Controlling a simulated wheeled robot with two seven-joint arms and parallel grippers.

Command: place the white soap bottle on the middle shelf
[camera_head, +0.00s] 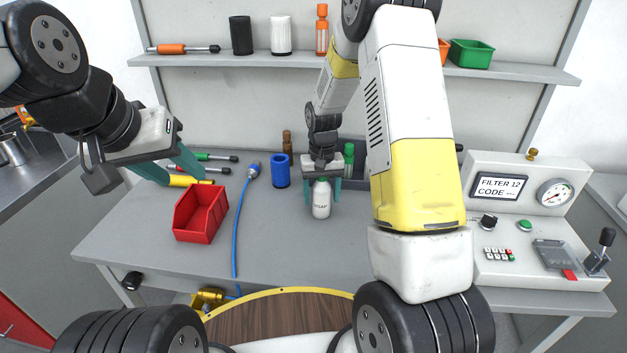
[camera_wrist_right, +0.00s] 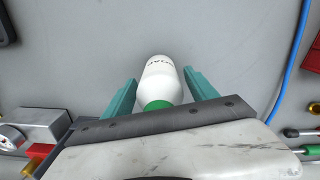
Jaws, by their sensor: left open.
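The white soap bottle (camera_head: 321,202) with a green cap stands upright on the grey workbench, near its middle. It also shows in the right wrist view (camera_wrist_right: 161,82), between the teal fingers. My right gripper (camera_head: 322,193) reaches down over the bottle from behind. Its fingers stand on both sides of the bottle with a visible gap on each side, so it is open and around the bottle. My left gripper (camera_head: 170,172) is open and empty at the left, above the bench. A grey wall shelf (camera_head: 215,60) runs behind the bench; it is partly hidden by my right arm.
On the shelf are a black cylinder (camera_head: 241,35), a white cylinder (camera_head: 280,35), an orange bottle (camera_head: 322,30) and a green bin (camera_head: 471,54). A red bin (camera_head: 201,213), blue cylinder (camera_head: 281,170) and blue cable (camera_head: 239,225) lie left of the bottle. A control panel (camera_head: 530,235) is at right.

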